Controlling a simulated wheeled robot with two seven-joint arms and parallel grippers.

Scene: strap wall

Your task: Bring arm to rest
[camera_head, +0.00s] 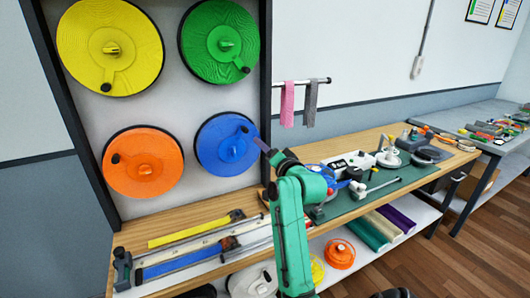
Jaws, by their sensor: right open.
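My right arm, teal green, rises from the bottom middle of the head view. It bends at a dark wrist, and my right gripper (262,146) points up and left at its end. The gripper is open, seen small and nearly edge-on, and I see nothing held in it. In the picture it lies at the lower right edge of the blue strap disc (221,152) on the wall panel. I cannot tell whether it touches the disc. My left gripper is not in view.
A yellow disc (88,43), a green disc (206,32) and an orange disc (132,176) also hang on the panel. The wooden bench (196,212) carries yellow and blue strips, a dark green mat (378,198) and tools. Pink (287,104) and grey (310,103) cloths hang from a rail.

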